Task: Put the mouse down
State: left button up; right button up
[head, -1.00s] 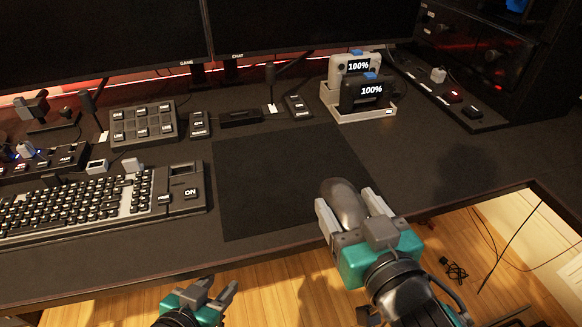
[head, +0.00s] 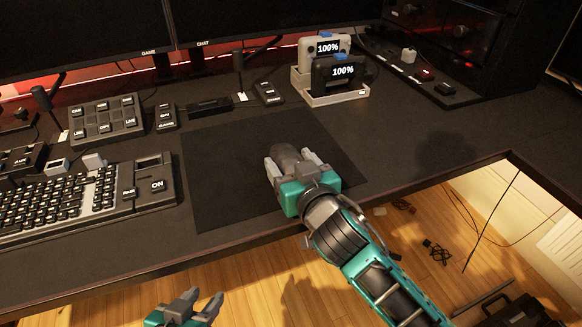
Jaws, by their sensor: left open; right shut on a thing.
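The dark grey mouse (head: 286,155) is between the fingers of my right gripper (head: 291,163), which is shut on it. Both are over the black mouse pad (head: 225,165), right of its middle. The gripper hides the near part of the mouse, and I cannot tell whether the mouse touches the pad. My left gripper (head: 203,302) is open and empty, low in the view, in front of the desk's front edge and above the wooden floor.
A keyboard (head: 75,197) lies left of the pad. A button panel (head: 106,119) stands behind it. A grey holder (head: 332,95) with two devices reading 100% stands behind the pad. The desk right of the pad (head: 410,130) is clear.

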jog(key=o, duration=0.6)
jog(key=shift+f, duration=0.1)
jog(key=o, duration=0.5)
pick_arm(q)
jog(key=shift+w+r, duration=0.15)
jog(key=shift+r, duration=0.15)
pick_arm(e)
jog(key=shift+s+r, duration=0.1)
jog(key=shift+r, duration=0.1)
pick_arm(q)
jog(key=shift+s+a+r+p, duration=0.25)
jog(key=shift+r+p, duration=0.2)
jog(key=shift+p, duration=0.55)
pick_arm(e)
jog(key=v, duration=1.2)
jog(key=shift+f, duration=0.1)
